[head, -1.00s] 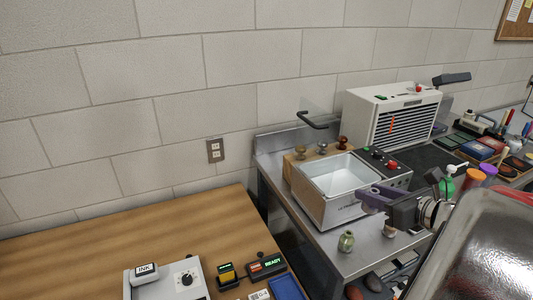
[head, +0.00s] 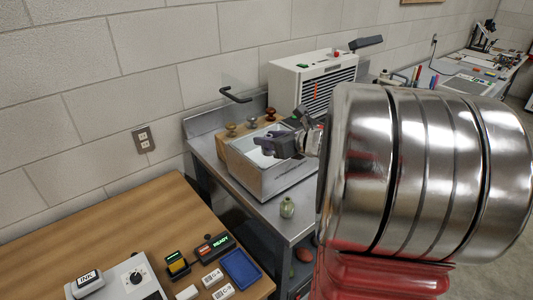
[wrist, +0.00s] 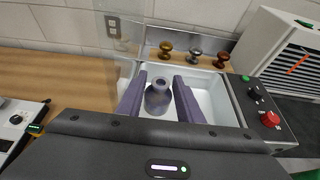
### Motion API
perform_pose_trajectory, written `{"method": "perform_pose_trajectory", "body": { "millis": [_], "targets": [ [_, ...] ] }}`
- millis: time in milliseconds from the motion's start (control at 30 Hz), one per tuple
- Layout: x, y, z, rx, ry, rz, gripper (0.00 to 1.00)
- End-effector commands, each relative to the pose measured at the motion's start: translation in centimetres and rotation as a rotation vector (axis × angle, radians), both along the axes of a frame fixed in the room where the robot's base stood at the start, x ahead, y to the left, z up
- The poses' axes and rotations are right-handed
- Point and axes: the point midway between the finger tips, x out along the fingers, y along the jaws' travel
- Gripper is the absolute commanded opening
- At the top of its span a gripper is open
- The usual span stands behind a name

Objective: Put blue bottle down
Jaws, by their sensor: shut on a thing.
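The blue bottle (wrist: 158,98) is a small blue-grey bottle with a round open neck, seen between the two purple fingers in the wrist view. My gripper (wrist: 159,88) is shut on it. In the head view my gripper (head: 268,148) is over the white basin of a bench-top washer (head: 284,184); the fingers largely hide the bottle there. The basin (wrist: 211,84) lies behind and around the bottle in the wrist view. I cannot tell whether the bottle touches its floor.
Several knobbed stamps (head: 250,122) stand on a wooden strip behind the basin. A white vented machine (head: 313,82) is behind. A wooden table (head: 120,225) with devices is at left.

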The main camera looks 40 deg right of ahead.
Motion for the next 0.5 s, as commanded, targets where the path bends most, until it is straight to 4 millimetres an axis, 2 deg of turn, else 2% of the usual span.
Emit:
{"method": "perform_pose_trajectory", "body": {
  "millis": [100, 500],
  "targets": [
    [-0.07, -0.02, -1.09, 0.001, 0.000, 0.000, 0.08],
    [-0.07, 0.00, -1.57, 0.001, -0.001, 0.000, 0.08]
  ]
}}
